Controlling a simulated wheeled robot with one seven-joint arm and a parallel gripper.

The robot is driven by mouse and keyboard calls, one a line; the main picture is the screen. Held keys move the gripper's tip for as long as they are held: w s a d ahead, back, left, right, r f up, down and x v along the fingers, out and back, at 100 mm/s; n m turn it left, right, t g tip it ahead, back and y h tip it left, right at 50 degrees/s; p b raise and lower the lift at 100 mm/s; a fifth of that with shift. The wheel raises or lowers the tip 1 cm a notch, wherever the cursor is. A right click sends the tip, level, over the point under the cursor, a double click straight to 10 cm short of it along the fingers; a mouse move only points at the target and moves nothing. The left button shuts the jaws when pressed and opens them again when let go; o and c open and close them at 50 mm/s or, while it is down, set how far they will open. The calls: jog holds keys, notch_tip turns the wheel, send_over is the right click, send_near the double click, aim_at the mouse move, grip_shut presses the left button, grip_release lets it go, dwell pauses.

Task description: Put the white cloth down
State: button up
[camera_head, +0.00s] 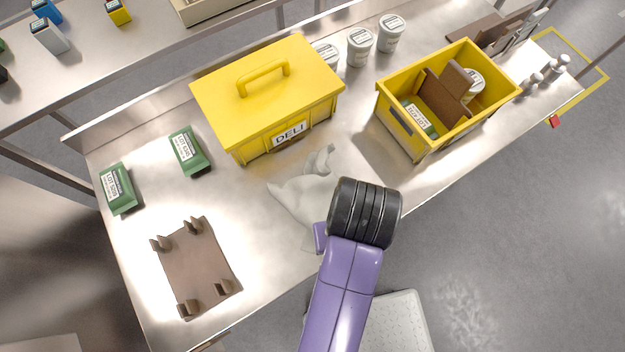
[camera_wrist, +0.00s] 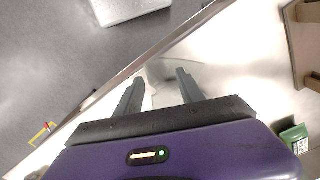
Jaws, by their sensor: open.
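The white cloth (camera_head: 297,196) lies crumpled on the steel table in the head view, in front of the closed yellow box labelled DELI (camera_head: 265,100). A fold of it stands up toward that box, and its right part is hidden behind my arm. My gripper (camera_wrist: 160,76) is open in the wrist view, with its two fingers apart. I cannot clearly tell the cloth from the shiny table between them. In the head view my purple and black wrist hides the fingers, just right of the cloth.
An open yellow bin (camera_head: 398,126) holds brown dividers, a green pack and a white tub. Green packs (camera_head: 187,150) (camera_head: 118,188) and a brown pegged plate (camera_head: 197,268) lie to the left. White tubs (camera_head: 360,47) stand behind. Bare table (camera_head: 150,225) shows left of the cloth.

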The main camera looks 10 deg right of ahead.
jog(key=r+p, duration=0.1)
jog(key=s+r+p, duration=0.1)
jog(key=r, duration=0.1)
jog(key=s+r+p, duration=0.1)
jog(key=r, duration=0.1)
jog(key=shift+d, duration=0.15)
jog(key=shift+s+d+r, duration=0.1)
jog(key=shift+s+r, duration=0.15)
jog(key=shift+r, duration=0.25)
jog(key=shift+s+d+r, duration=0.1)
jog(key=shift+s+r, duration=0.15)
jog(key=shift+r, duration=0.25)
jog(key=shift+c, duration=0.3)
jog(key=shift+w+b, duration=0.2)
jog(key=shift+b, duration=0.1)
jog(key=c, duration=0.7)
jog(key=shift+w+a+f, duration=0.1)
jog(key=shift+w+f, duration=0.05)
jog(key=shift+w, duration=0.2)
grip_shut()
jog(key=shift+w+a+f, duration=0.2)
jog(key=shift+w+f, duration=0.6)
jog(key=shift+w, duration=1.9)
jog(key=shift+w+a+f, duration=0.25)
jog(key=shift+w+f, duration=0.55)
jog(key=shift+w, duration=1.95)
jog(key=shift+w+a+f, duration=0.2)
jog(key=shift+w+f, duration=0.6)
jog(key=shift+w, duration=1.9)
